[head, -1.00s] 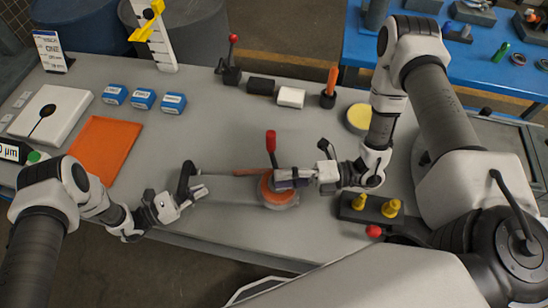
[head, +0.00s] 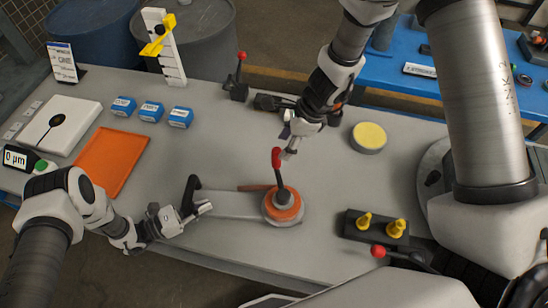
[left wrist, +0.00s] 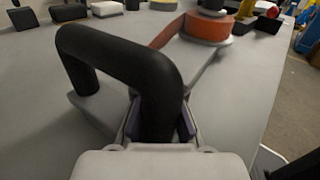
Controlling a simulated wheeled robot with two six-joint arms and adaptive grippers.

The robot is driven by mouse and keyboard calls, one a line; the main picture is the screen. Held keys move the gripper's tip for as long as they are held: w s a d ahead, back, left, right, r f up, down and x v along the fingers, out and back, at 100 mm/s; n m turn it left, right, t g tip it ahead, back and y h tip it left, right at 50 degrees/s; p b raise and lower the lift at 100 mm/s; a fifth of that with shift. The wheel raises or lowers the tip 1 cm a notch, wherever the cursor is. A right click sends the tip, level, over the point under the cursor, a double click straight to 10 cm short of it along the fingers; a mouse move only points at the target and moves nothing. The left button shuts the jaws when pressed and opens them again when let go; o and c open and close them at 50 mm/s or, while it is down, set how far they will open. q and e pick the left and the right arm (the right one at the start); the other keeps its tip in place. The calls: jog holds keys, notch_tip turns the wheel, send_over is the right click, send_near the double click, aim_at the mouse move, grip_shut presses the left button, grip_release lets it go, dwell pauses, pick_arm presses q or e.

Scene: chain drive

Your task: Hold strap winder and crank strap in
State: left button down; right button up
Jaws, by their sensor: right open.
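The strap winder has a flat grey base (head: 232,205) on the table, an orange strap reel (head: 283,208) at its right end and a black handle (head: 190,192) at its left end. A crank with a red knob (head: 276,158) stands up from the reel. My left gripper (head: 205,210) is at the black handle; in the left wrist view the handle (left wrist: 125,65) runs down between its fingers (left wrist: 160,125), which are closed on it. My right gripper (head: 287,153) is open, with its fingertips close to the red knob; whether they touch it I cannot tell.
An orange mat (head: 108,160), several blue boxes (head: 151,111) and a white plate (head: 60,122) lie at the left. A black block with yellow pegs (head: 376,226) and a round yellow-topped puck (head: 369,137) are at the right.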

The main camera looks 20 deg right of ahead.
aim_at(274, 159)
jog(key=x, duration=0.7)
jog(key=shift+w+a+f, duration=0.1)
jog(key=shift+a+f, duration=0.1)
jog(key=shift+f, duration=0.15)
grip_shut()
